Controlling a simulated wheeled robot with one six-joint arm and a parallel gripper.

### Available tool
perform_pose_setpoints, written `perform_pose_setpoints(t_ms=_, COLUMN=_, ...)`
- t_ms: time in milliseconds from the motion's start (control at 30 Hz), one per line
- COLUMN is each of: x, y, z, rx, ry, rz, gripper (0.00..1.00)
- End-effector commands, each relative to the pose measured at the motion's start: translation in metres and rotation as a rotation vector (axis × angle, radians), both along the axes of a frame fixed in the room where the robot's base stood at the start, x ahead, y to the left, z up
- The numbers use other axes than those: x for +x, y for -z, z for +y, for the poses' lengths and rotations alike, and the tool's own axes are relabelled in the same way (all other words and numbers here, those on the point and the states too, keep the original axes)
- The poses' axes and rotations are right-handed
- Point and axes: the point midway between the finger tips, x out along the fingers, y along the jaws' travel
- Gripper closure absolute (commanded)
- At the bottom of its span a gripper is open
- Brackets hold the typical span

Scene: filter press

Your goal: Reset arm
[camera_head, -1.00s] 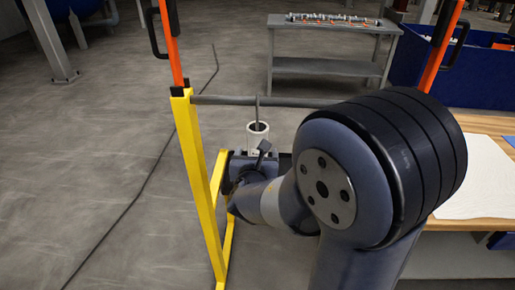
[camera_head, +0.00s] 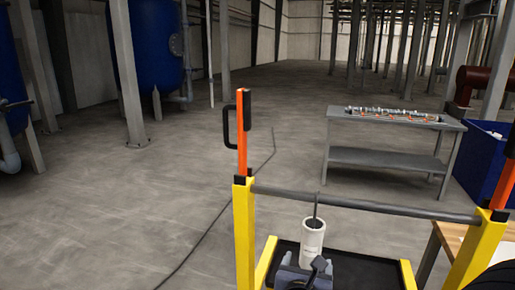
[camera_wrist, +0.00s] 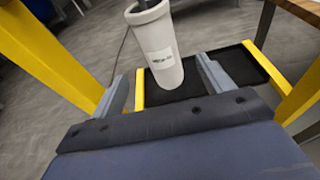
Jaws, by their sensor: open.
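My gripper (camera_wrist: 163,70) is open, with its two grey fingers apart. A white cylindrical container (camera_wrist: 160,45) with a small label shows ahead of the fingers, in the gap between them. In the head view my gripper (camera_head: 305,270) is low in the middle, just in front of the container (camera_head: 313,243), and hides part of its base. The container is upright, with a dark rod sticking out of its top.
The cart has a grey crossbar (camera_head: 370,207) and upright orange handles (camera_head: 242,135). A grey metal table (camera_head: 385,158) with small parts stands behind, with a blue bin (camera_head: 483,165) to its right. A wooden bench edge (camera_head: 447,240) is at right. Floor at left is mostly clear.

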Motion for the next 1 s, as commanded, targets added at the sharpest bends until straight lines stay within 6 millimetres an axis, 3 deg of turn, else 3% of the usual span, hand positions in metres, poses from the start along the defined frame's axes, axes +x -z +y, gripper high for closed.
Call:
perform_pose_setpoints(t_ms=633, x=0.096, y=0.027, z=-0.033, rx=-0.001, ry=0.003, rz=0.002, gripper=0.24)
perform_pose_setpoints(t_ms=700, x=0.094, y=0.015, z=-0.031, rx=-0.001, ry=0.000, rz=0.001, gripper=0.24)
perform_pose_setpoints(t_ms=1000, x=0.093, y=0.008, z=-0.031, rx=-0.001, ry=0.000, rz=0.001, gripper=0.24)
